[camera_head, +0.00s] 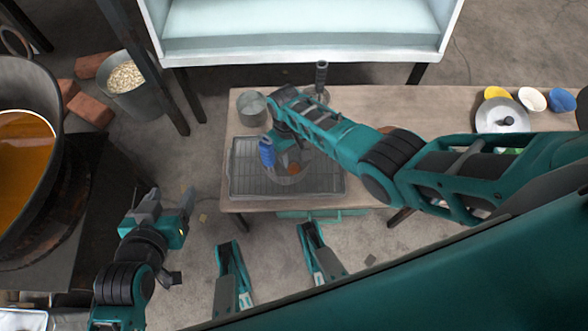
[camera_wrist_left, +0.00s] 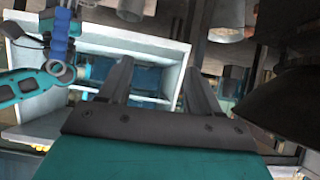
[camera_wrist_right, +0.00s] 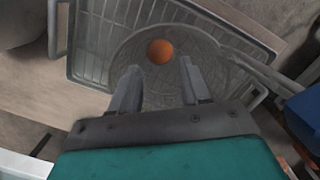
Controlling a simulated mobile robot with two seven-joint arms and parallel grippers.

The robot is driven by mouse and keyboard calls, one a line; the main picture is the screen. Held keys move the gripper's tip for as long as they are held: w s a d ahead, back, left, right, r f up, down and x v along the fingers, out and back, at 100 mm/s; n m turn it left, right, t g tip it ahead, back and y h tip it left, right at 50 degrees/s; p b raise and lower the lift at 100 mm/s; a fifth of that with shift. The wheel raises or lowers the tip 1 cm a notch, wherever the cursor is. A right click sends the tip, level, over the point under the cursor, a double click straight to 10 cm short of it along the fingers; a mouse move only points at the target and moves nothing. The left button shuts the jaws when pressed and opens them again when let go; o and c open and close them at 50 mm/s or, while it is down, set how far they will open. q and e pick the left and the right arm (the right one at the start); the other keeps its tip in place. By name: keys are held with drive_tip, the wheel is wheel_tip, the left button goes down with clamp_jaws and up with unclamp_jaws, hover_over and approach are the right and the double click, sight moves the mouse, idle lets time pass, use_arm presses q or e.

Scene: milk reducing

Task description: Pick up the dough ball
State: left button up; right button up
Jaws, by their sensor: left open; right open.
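The dough ball is a small orange-brown ball (camera_wrist_right: 160,51) in the right wrist view. It lies in a round wire-mesh strainer (camera_wrist_right: 205,48) on a metal rack tray (camera_wrist_right: 87,45). In the head view the ball (camera_head: 293,168) shows partly below my right arm. My right gripper (camera_wrist_right: 160,82) is open and empty, its two fingers pointing toward the ball, which appears between and just beyond the tips. In the head view its fingers are mostly hidden by the arm. My left gripper (camera_head: 169,206) is open and empty, away from the table at the left.
The wooden table (camera_head: 440,100) carries a metal pot (camera_head: 252,108), a lidded pot (camera_head: 502,117) and small bowls (camera_head: 532,99). A large pot of amber liquid (camera_head: 25,140) stands left. A bucket of grain (camera_head: 127,80) and bricks (camera_head: 90,108) are behind my left arm.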

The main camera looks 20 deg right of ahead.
sight(294, 166)
drive_tip(key=f+b, duration=0.2)
drive_tip(key=f, duration=0.1)
drive_tip(key=f+b, duration=0.1)
drive_tip(key=shift+s+d+f, duration=0.1)
drive_tip(key=shift+s+f, duration=0.15)
drive_tip(key=shift+s, duration=0.05)
drive_tip(key=shift+f, duration=0.3)
use_arm(q)
drive_tip(key=shift+w+d+f+h, duration=0.3)
drive_tip(key=shift+d+f, duration=0.3)
drive_tip(key=shift+d, duration=0.05)
use_arm(e)
drive_tip(key=c, duration=0.4)
